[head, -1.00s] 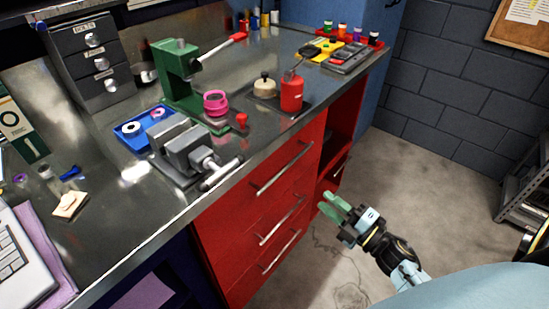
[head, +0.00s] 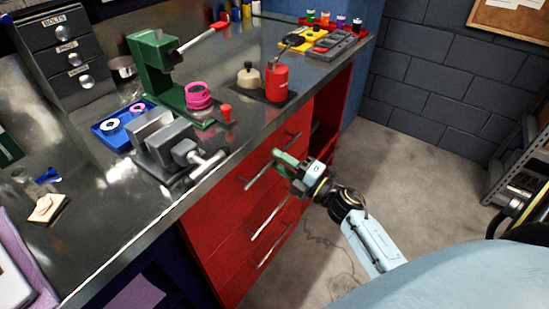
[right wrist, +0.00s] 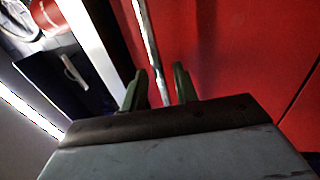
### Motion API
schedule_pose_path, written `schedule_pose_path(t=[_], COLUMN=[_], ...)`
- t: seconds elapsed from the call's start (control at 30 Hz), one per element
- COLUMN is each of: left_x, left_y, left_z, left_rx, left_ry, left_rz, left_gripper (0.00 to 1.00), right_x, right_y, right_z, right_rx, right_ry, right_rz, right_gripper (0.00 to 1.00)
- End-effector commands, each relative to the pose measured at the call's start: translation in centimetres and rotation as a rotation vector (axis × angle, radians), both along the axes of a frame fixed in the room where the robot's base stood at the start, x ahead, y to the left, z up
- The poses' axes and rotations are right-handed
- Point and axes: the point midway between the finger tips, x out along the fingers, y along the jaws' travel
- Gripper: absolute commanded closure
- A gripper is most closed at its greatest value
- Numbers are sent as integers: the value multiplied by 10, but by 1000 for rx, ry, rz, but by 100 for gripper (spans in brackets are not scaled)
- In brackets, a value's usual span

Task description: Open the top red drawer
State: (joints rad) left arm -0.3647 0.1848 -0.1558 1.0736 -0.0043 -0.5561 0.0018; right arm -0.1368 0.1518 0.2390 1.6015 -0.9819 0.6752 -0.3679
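The top red drawer (head: 232,172) is the upper front in the red cabinet under the bench and looks shut. Its silver bar handle (head: 258,175) runs along the front, and my right gripper covers part of it in the head view. My right gripper (head: 281,159) is at this handle, its green fingers apart. In the right wrist view the handle (right wrist: 149,45) runs down between the two fingers (right wrist: 158,88), nearer the left one; I cannot tell whether they touch it. My left gripper is not in view.
Two lower red drawers with bar handles (head: 268,217) lie below. The metal bench top (head: 95,215) overhangs the cabinet and carries a vise (head: 172,152), a green press (head: 155,70) and a red bottle (head: 277,82). The concrete floor (head: 400,180) in front is clear.

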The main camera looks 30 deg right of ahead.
Motion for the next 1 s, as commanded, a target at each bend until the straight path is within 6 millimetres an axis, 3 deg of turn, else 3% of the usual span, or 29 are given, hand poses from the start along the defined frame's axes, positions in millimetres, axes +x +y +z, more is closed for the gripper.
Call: schedule_pose_path(t=[0.2,0.47,0.7,1.0], left_x=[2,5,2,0], left_y=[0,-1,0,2], left_z=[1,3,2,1], left_rx=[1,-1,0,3], left_ry=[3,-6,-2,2], left_rz=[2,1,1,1], left_gripper=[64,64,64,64], right_x=[15,16,16,15], right_y=[6,7,7,7], right_z=[3,3,3,3], right_rx=[0,1,1,1], right_ry=[0,0,0,0], right_rz=[0,0,0,0], right_gripper=[71,71,100,100])
